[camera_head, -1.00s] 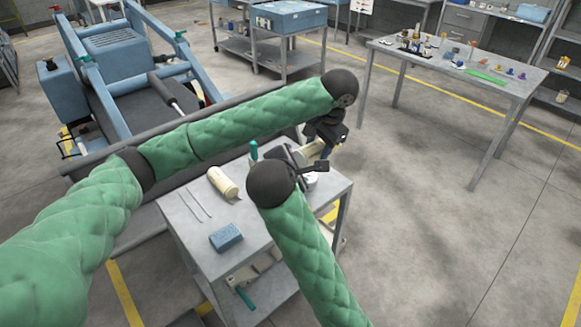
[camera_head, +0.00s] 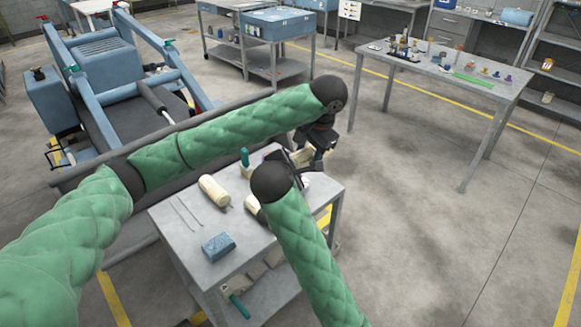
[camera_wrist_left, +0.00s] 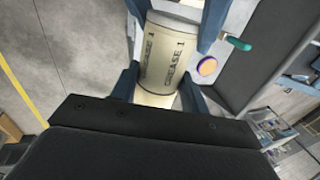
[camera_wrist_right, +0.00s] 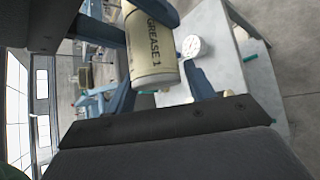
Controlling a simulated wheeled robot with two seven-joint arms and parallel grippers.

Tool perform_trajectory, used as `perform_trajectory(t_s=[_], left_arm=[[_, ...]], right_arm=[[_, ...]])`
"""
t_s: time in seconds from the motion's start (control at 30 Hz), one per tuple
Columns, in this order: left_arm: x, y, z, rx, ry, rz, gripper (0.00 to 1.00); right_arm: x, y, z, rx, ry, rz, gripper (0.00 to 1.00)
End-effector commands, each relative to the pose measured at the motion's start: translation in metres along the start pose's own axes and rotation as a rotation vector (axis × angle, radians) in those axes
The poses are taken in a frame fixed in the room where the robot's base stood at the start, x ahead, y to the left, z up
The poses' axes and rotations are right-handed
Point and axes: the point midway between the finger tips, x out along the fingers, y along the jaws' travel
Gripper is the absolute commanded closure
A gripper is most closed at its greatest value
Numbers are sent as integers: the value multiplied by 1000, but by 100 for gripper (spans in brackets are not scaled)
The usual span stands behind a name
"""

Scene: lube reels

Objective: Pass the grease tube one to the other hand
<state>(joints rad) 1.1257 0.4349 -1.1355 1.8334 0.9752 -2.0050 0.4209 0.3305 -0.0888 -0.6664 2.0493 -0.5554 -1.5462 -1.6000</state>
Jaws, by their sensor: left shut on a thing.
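The grease tube, a cream cylinder marked "GREASE 1", lies between the fingers of my left gripper in the left wrist view (camera_wrist_left: 165,58). My left gripper (camera_head: 314,142) is shut on it above the far right corner of the cart; a small cream part of the tube (camera_head: 304,157) shows in the head view. In the right wrist view the tube (camera_wrist_right: 152,48) also stands between the fingers of my right gripper (camera_wrist_right: 155,75). That gripper looks open, with a gap between the tube and one finger. In the head view my right arm hides most of this gripper.
The grey cart top (camera_head: 185,245) holds a cream tube (camera_head: 214,191), another cream object (camera_head: 255,207) partly hidden by my right arm, a blue block (camera_head: 218,247), thin rods and a green-topped item (camera_head: 245,158). A dial gauge (camera_wrist_right: 193,47) shows beside the tube. A worktable (camera_head: 440,75) stands at the right.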

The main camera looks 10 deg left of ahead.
Motion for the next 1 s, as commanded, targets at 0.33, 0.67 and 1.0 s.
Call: perform_trajectory(t_s=[0.33,0.67,1.0], left_arm=[[0,-1,0,-1,0,-1,30],[-2,0,0,0,1,-1,30],[-37,-1,0,1,3,-3,30]], right_arm=[[0,0,0,0,0,0,78],[0,0,0,0,0,0,79],[0,0,0,0,0,1,79]])
